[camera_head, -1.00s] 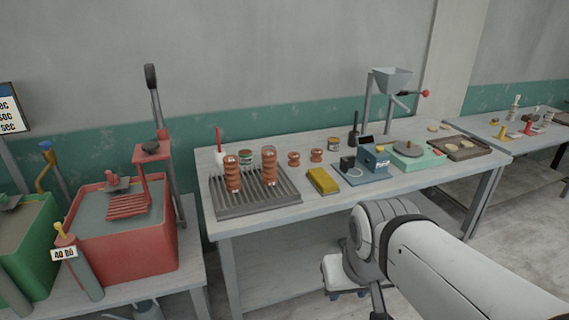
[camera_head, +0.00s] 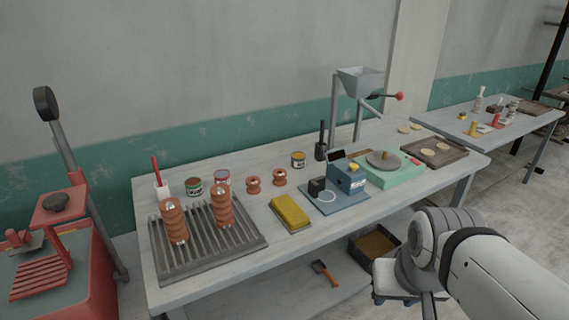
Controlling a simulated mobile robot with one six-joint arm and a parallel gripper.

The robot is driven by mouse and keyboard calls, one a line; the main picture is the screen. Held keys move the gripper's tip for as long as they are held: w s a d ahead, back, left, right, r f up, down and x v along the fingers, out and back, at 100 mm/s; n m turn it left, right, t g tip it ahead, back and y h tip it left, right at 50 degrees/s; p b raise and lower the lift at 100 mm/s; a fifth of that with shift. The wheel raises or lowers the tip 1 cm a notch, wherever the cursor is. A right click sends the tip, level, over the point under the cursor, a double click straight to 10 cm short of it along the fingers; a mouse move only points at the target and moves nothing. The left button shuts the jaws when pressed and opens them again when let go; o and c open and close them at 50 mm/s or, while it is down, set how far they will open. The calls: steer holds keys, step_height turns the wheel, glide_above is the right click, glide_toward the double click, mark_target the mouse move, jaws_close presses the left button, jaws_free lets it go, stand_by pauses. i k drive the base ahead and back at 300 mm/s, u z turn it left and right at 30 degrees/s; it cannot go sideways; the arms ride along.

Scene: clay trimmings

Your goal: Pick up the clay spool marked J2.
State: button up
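Several reddish-brown clay spools stand on the long grey table. Two small spools stand apart behind the yellow sponge: a left one (camera_head: 253,185) and a right one (camera_head: 280,177). Two tall ribbed clay columns, perhaps stacked spools, stand on the slatted grey rack: a left column (camera_head: 173,221) and a right column (camera_head: 221,206). Small pale marks show on the columns, but I cannot read J2 on any of them. My arm reaches in from the lower right, in front of the table. My gripper's fingertips do not show.
The slatted rack (camera_head: 253,241) fills the table's left end. A yellow sponge (camera_head: 290,212), a blue device (camera_head: 346,175), a green wheel unit (camera_head: 392,170) and a hopper stand (camera_head: 361,82) stand further right. A red machine (camera_head: 75,265) is at left. A bin (camera_head: 375,245) sits below.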

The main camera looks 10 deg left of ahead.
mark_target(254, 183)
steer(key=z, duration=0.1)
steer(key=i, duration=0.85)
steer(key=u, duration=0.65)
steer(key=i, duration=0.7)
steer(key=u, duration=0.6)
